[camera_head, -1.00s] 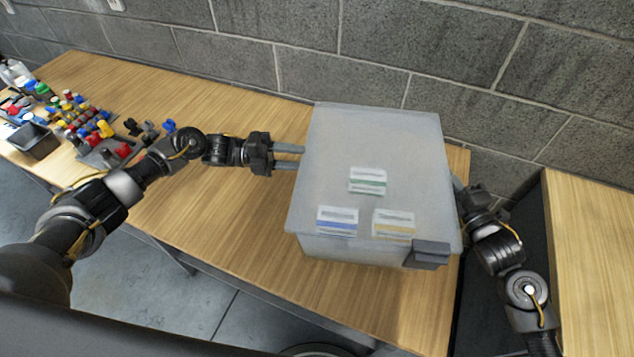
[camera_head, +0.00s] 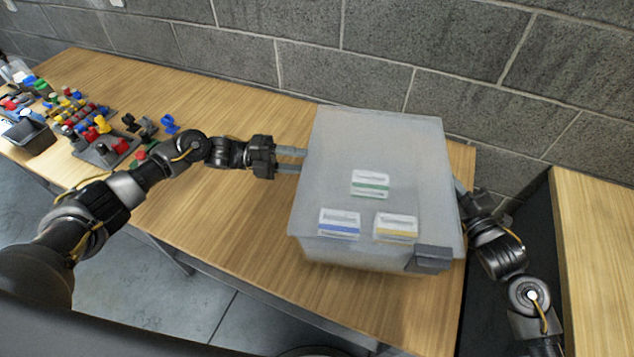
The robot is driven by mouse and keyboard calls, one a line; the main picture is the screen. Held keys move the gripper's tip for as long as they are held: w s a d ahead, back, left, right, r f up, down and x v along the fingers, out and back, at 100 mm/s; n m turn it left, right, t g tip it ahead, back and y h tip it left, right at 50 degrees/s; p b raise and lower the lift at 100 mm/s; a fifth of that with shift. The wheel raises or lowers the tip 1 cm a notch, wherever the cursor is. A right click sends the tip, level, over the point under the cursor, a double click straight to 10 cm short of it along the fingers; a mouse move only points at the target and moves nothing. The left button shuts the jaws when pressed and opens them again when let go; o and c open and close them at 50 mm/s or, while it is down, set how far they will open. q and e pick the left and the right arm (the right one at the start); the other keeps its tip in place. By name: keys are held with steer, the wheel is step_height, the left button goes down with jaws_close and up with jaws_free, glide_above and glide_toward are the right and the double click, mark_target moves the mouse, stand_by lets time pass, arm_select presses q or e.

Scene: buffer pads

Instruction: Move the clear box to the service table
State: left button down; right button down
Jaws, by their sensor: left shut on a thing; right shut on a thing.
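The clear box (camera_head: 340,180) is a large translucent lidded bin with three labels on top and a dark grey latch at its front right corner. It is over the right end of the long wooden table (camera_head: 210,215); I cannot tell whether it touches the tabletop. My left gripper (camera_head: 292,160) is shut on the box's left side. My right gripper (camera_head: 460,188) is shut on its right side, its fingertips partly hidden by the box. A second wooden table (camera_head: 600,240) stands at the far right; I cannot tell which one is the service table.
Coloured knobs and small parts (camera_head: 85,115) crowd the table's left end, with a dark bin (camera_head: 30,137) beside them. A grey block wall (camera_head: 400,60) runs behind. A dark gap separates the two tables. The tabletop left of the box is mostly clear.

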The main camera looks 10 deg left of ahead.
arm_select(q)
steer(key=shift+f+b, duration=0.5)
steer(key=shift+f, duration=0.15)
arm_select(e)
steer(key=shift+w+d+f, duration=0.1)
steer(key=shift+d+f, duration=0.05)
steer(key=shift+f, duration=0.45)
arm_select(q)
steer(key=c, duration=1.2)
jaws_free()
steer(key=shift+f, duration=0.15)
arm_select(e)
steer(key=c, duration=2)
jaws_free()
steer(key=shift+f, duration=0.15)
arm_select(q)
steer(key=o, duration=0.4)
arm_select(e)
steer(key=o, duration=0.4)
arm_select(q)
steer(key=shift+o, duration=0.2)
arm_select(e)
steer(key=shift+o, duration=0.2)
arm_select(q)
steer(key=a, duration=0.8)
steer(key=shift+s, duration=0.15)
arm_select(e)
steer(key=v, duration=1.2)
